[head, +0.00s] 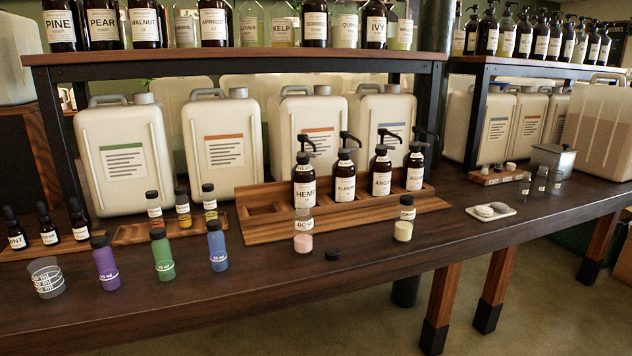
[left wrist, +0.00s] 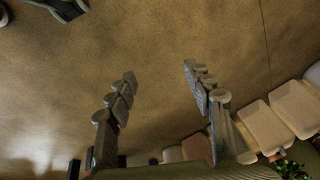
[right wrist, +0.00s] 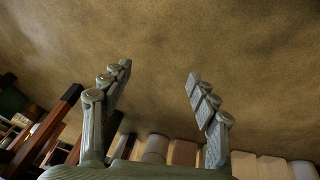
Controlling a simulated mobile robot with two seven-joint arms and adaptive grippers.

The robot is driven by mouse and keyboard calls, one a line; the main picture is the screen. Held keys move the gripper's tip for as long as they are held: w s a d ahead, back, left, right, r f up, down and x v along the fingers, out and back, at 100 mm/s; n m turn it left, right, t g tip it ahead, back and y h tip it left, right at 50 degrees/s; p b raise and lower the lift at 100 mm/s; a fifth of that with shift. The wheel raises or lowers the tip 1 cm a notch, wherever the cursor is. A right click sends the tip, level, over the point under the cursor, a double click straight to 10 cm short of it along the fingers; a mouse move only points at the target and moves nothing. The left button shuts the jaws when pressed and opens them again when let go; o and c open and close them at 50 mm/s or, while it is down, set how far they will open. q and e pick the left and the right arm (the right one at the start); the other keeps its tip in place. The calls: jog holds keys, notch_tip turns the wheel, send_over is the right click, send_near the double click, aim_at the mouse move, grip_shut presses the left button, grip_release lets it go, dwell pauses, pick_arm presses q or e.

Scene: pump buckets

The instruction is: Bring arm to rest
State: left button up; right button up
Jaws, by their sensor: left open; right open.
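My left gripper (left wrist: 158,82) is open and empty in the left wrist view, with bare floor beyond its fingers. My right gripper (right wrist: 160,72) is open and empty in the right wrist view, also over bare floor. Neither gripper shows in the head view. In the head view, pump bottles labelled Hemp (head: 304,192), Almond (head: 345,188) and Argan (head: 381,183) and one more stand in a wooden rack (head: 270,228). A small bottle with pink contents (head: 303,242) stands uncapped in front of the rack. A black cap (head: 333,254) lies beside it.
The dark wooden table (head: 400,262) holds purple (head: 105,264), green (head: 162,257) and blue (head: 217,248) bottles and a clear measuring cup (head: 46,278) near its front edge. Large jugs (head: 124,155) line the back below a bottle shelf (head: 240,56). Floor is clear in front.

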pick_arm(q)
jog(key=s+a+f+g+p, duration=0.1)
jog(key=s+f+p, duration=0.3)
jog(key=f, duration=0.6)
jog(key=shift+s+m, duration=0.3)
jog(key=shift+s, duration=0.1)
pick_arm(e)
jog(key=s+d+f+g, duration=0.2)
jog(key=s+f, duration=0.5)
jog(key=f, duration=0.4)
jog(key=shift+s+f+n, duration=0.25)
jog(key=shift+n, duration=0.15)
pick_arm(q)
jog(key=shift+a, duration=0.1)
